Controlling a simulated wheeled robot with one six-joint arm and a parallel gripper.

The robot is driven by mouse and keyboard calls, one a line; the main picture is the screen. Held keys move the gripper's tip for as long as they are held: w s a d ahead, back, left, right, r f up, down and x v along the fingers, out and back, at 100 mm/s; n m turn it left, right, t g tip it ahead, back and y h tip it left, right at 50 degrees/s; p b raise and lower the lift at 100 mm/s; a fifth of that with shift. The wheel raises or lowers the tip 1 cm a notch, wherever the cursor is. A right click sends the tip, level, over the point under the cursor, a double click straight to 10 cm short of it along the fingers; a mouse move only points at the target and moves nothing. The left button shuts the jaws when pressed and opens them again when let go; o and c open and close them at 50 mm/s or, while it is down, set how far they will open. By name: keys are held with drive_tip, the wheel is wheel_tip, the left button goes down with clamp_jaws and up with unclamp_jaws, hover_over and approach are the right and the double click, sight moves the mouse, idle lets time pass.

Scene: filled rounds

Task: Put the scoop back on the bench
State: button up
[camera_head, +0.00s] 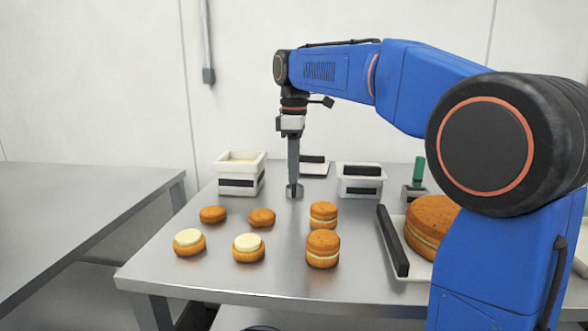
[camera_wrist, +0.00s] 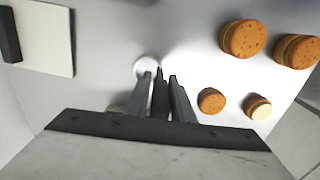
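My gripper (camera_head: 293,183) is above the middle of the bench (camera_head: 190,276), pointing straight down. The scoop (camera_head: 294,192) is below it, upright, with its round bowl low over the bench. I cannot tell whether the bowl touches the bench. In the wrist view the pale bowl (camera_wrist: 147,64) shows just past the fingertips (camera_wrist: 161,78). The scoop's dark handle stands between the fingers, which look closed on it. Most of the handle is hidden by the fingers.
A white tub of cream (camera_head: 250,158) stands left of the scoop. A white tub (camera_head: 360,172) and a green-handled tool (camera_head: 419,170) stand to the right. Several small cakes, such as one sandwich (camera_head: 323,248), lie in front. A large cake (camera_head: 432,222) is at the right.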

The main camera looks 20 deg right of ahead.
drive_tip(key=shift+o, duration=0.9)
wheel_tip(320, 180, up, 12)
drive_tip(key=shift+r, duration=0.15)
